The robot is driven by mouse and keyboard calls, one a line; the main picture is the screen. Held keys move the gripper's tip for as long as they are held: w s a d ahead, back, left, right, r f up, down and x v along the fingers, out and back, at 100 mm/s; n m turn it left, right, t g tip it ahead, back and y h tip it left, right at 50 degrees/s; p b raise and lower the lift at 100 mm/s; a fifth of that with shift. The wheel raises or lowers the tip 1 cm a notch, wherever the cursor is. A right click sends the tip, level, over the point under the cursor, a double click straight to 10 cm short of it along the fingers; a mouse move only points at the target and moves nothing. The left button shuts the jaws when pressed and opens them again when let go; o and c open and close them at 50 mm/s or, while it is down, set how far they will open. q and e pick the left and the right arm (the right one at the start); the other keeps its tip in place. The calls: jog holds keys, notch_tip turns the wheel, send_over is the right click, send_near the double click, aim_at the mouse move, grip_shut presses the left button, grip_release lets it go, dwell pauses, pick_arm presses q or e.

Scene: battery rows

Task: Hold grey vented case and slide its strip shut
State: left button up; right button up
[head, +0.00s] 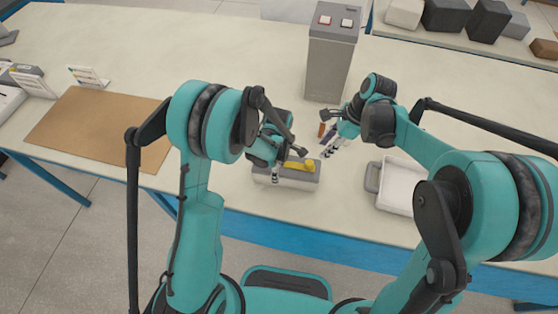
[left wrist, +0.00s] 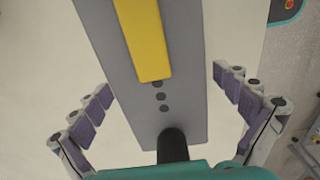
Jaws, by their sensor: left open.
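The grey vented case (head: 287,184) lies near the table's front edge in the head view. A yellow strip (head: 301,165) lies along its top. In the left wrist view the case (left wrist: 187,75) runs between my open left fingers (left wrist: 168,115), with a gap on each side. The yellow strip (left wrist: 143,40) there stops just short of several dark round vents. My left gripper (head: 279,165) is over the case in the head view, partly hidden by its own arm. My right gripper (head: 331,140) is just right of and behind the case, apart from it; its finger gap is too small to judge.
A grey box (head: 328,65) with a red and a white button stands behind the grippers. A white tray (head: 404,187) lies at the right, partly behind my right arm. A brown mat (head: 80,132) lies at the left. Blocks (head: 445,15) sit on a shelf at the back right.

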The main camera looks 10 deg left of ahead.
pick_arm(q)
jog(key=shift+f, duration=0.15)
jog(key=c, duration=1.6)
